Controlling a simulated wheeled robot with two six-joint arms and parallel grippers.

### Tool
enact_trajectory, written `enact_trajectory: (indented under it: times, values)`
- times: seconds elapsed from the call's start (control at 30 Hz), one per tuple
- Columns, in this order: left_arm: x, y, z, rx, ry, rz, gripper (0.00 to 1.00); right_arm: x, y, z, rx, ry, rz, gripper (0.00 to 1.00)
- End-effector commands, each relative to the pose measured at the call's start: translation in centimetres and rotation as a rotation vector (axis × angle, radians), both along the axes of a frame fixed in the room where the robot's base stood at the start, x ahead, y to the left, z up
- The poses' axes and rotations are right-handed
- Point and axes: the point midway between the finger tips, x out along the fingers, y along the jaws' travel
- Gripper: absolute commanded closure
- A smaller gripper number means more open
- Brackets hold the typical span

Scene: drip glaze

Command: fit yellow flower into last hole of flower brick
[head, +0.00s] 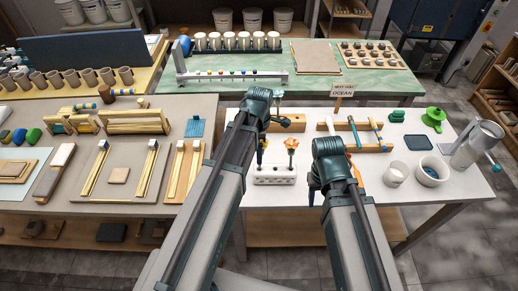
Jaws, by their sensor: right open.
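The white flower brick (274,176) stands on the white table, between my two arms. An orange flower (292,145) stands upright in its right part. A dark, partly yellow shape (262,150) rises over its left part; my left arm crowds it, and I cannot tell whether it is the yellow flower. The brick's holes are too small to make out. My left gripper (265,112) is beyond the brick, its fingers mostly hidden by its wrist; a small pale-blue shape (278,94) shows beside it. My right gripper (328,158) is open, to the right of the brick and apart from it.
A wooden rack (355,148) with blue-handled tools stands behind my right gripper. A white cup (395,174), a bowl (432,170) and a metal pitcher (476,142) are at the right. Wooden frames crowd the left table.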

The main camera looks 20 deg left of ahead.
Motion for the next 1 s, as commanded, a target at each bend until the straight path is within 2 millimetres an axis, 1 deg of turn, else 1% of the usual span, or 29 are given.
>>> enact_trajectory:
  times: [0.3,0.47,0.67,1.0]
  values:
    - [0.0,0.0,0.1,0.000,0.000,0.000,0.06,0.0,0.0,0.1,0.000,0.000,0.000,0.50]
    - [0.0,0.0,0.6,0.000,0.000,0.000,0.06,0.0,0.0,0.6,0.000,0.000,-0.001,0.50]
    - [0.0,0.0,2.5,0.000,0.000,0.000,0.06,0.0,0.0,2.5,0.001,0.000,-0.005,0.50]
    - [0.0,0.0,7.6,0.000,0.000,0.000,0.06,0.0,0.0,7.6,0.003,0.000,-0.012,0.50]
